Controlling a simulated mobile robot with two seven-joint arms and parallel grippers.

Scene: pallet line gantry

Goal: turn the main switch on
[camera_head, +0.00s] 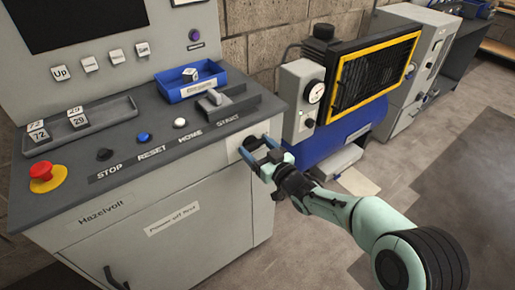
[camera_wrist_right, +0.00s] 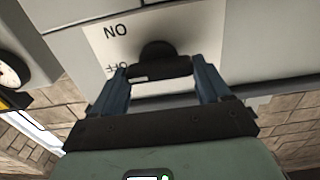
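The main switch (camera_head: 249,147) is a dark rotary handle on a light plate at the right end of the grey cabinet's front. In the right wrist view its dark handle (camera_wrist_right: 160,68) lies crosswise between my fingertips. The plate (camera_wrist_right: 105,45) reads ON and OFF upside down; OFF is beside the handle's left end, partly hidden by a finger. My right gripper (camera_head: 263,154) has one blue finger at each end of the handle, and the handle fills the gap between them. It also shows in the right wrist view (camera_wrist_right: 161,66). My left gripper is not in view.
A grey box with a gauge (camera_head: 303,97) and a yellow-framed grille (camera_head: 375,75) stand to the right. Open floor lies front right.

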